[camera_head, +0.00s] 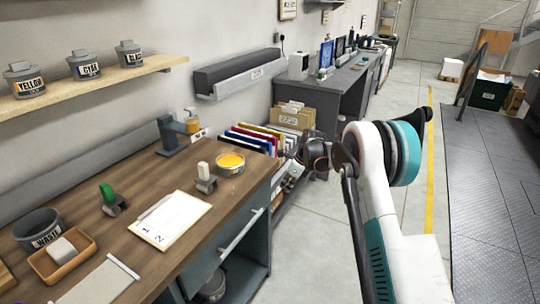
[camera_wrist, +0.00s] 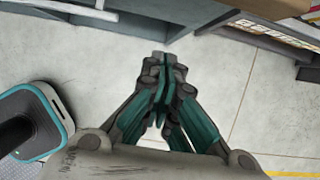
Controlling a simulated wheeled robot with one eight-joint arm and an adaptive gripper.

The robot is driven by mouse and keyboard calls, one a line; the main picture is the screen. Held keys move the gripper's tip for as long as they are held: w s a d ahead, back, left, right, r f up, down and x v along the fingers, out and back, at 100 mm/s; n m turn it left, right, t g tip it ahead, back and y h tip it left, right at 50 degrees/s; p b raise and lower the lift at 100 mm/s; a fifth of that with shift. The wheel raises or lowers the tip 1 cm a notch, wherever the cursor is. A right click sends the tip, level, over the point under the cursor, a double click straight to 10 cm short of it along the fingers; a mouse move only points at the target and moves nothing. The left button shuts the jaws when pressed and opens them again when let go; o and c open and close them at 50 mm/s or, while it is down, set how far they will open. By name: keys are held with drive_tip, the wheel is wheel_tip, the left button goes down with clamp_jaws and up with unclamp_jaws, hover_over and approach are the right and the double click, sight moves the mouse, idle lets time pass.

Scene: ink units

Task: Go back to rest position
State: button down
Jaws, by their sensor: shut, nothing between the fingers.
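My gripper (camera_wrist: 163,62) is shut and empty in the wrist view, with its teal and grey fingers together above the bare concrete floor. In the head view my white and teal arm is folded at the right, beyond the right end of the wooden workbench (camera_head: 105,228). The dark wrist part there is near the folders, and the fingertips cannot be made out in that view. Nothing is held.
On the bench are a yellow ink dish (camera_head: 231,163), a clipboard (camera_head: 171,219), a waste pot (camera_head: 39,228) and a tray (camera_head: 62,265). Ink cans (camera_head: 84,66) stand on a wall shelf. Colored folders (camera_head: 262,138) stand behind my wrist. The floor (camera_head: 320,212) right of the bench is clear.

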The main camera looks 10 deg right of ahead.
drive_tip(key=s+d+r+n+t+h, duration=0.1)
drive_tip(key=s+r+n, duration=0.5)
drive_tip(key=s+r, duration=0.55)
drive_tip(key=s+r+n+t+h, duration=0.1)
drive_tip(key=s+r+n, duration=0.65)
drive_tip(key=r, duration=0.65)
drive_tip(key=s+d+f+n+t, duration=0.1)
drive_tip(key=s+n, duration=0.5)
drive_tip(key=s, duration=0.9)
drive_tip(key=s+d+n+t+h, duration=0.1)
drive_tip(key=s+n, duration=0.4)
drive_tip(key=s, duration=1)
drive_tip(key=shift+s+f+n+t+h, duration=0.3)
drive_tip(key=shift+s+f+n, duration=0.05)
drive_tip(key=shift+f, duration=0.05)
